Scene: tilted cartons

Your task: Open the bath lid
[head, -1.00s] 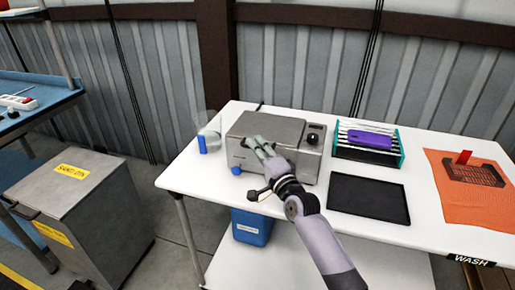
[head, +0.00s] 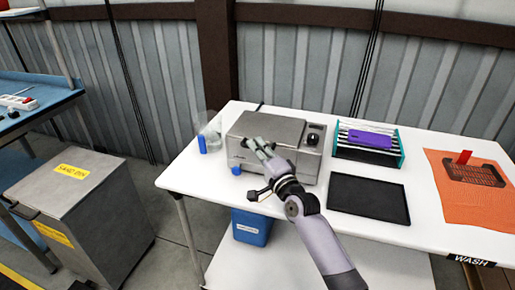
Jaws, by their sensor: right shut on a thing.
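The bath is a grey metal box (head: 240,163) on the white table, with a black knob at its right. Its lid (head: 270,127) lies flat on top and looks closed. My right gripper (head: 258,145) is at the front edge of the lid, shut on what appears to be the lid's front edge or handle; the fingers hide that part. My left gripper is not in view.
A rack with teal ends and a purple piece (head: 371,139) stands right of the bath. A black tray (head: 368,201) and an orange mat (head: 468,205) lie farther right. A blue-capped bottle (head: 202,144) and clear glassware stand close on the left.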

